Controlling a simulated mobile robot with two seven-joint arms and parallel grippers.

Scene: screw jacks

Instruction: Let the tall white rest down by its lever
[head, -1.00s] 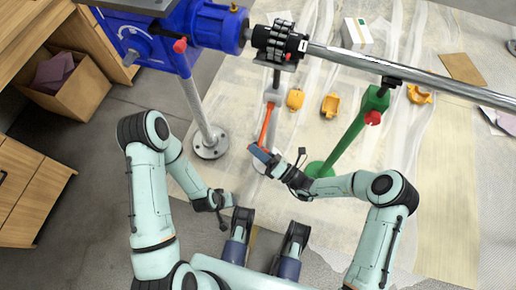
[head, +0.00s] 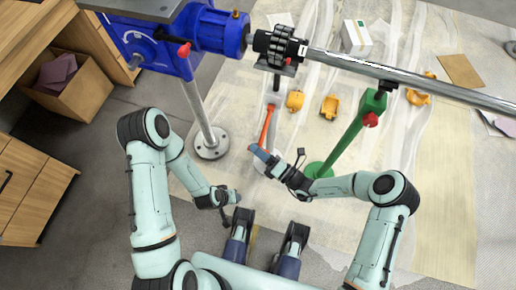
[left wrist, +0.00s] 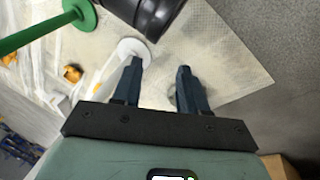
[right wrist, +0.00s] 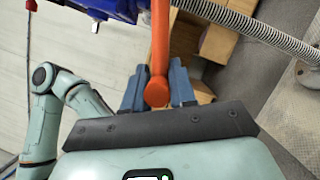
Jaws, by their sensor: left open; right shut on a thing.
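The tall white rest (head: 272,98) stands under the shaft, to the right of the blue machine. Its dark upper stem reaches up to just below the black coupling. Its orange lever (head: 266,128) slants down toward me and also shows in the right wrist view (right wrist: 159,50). My right gripper (head: 262,153) is shut on the lever's lower end, which lies between its fingers in the right wrist view (right wrist: 157,92). The gripper partly hides the rest's round base, which shows in the left wrist view (left wrist: 132,46). My left gripper (left wrist: 157,85) is open and empty, low and apart from the rest.
A long steel shaft (head: 400,82) runs right from the black coupling (head: 278,45) on the blue machine (head: 170,40). A green rest (head: 345,138) with a red knob stands to the right. Yellow parts (head: 329,106) lie on the floor sheet. Wooden drawers (head: 30,190) stand at left.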

